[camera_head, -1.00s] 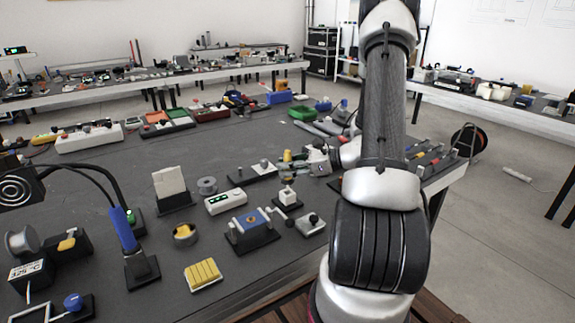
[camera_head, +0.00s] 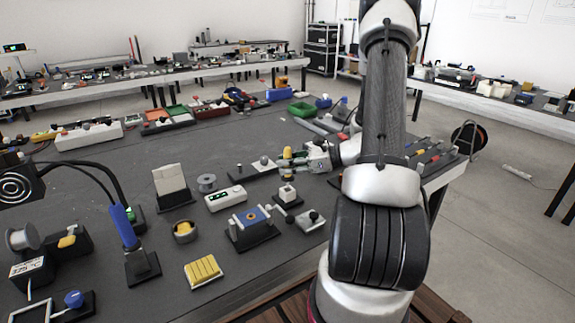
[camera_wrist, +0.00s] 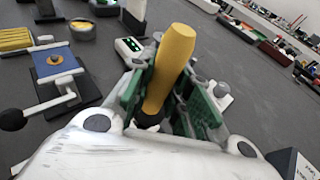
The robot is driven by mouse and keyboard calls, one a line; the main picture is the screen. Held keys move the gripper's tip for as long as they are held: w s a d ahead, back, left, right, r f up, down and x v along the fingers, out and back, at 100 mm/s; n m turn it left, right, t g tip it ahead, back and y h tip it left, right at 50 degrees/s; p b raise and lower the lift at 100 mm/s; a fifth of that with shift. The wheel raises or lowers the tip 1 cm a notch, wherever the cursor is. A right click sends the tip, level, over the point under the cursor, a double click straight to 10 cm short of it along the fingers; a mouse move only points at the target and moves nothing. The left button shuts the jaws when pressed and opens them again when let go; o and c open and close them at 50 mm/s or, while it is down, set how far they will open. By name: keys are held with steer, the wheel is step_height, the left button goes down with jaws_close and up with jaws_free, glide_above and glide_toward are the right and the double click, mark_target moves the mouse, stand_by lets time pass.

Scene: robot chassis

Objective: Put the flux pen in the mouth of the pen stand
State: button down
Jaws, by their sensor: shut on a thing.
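My gripper (camera_wrist: 168,88) is shut on a yellow-handled pen-like thing (camera_wrist: 171,58), which I take for the flux pen. In the wrist view the pen stands tilted between the green finger pads; its lower end is hidden. In the head view my gripper (camera_head: 296,158) and the yellow pen (camera_head: 286,152) are small, above the table's right part. I cannot surely tell which thing is the pen stand.
A yellow ribbed block (camera_head: 203,270) is near the front. Bare dark table (camera_head: 105,165) lies at the left middle.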

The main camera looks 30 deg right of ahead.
mark_target(288, 177)
steer(key=shift+f, duration=2.05)
steer(key=c, duration=1.3)
jaws_free()
steer(key=shift+o, duration=0.2)
steer(key=shift+d, duration=0.1)
steer(key=v, duration=1.2)
step_height(288, 177, up, 10)
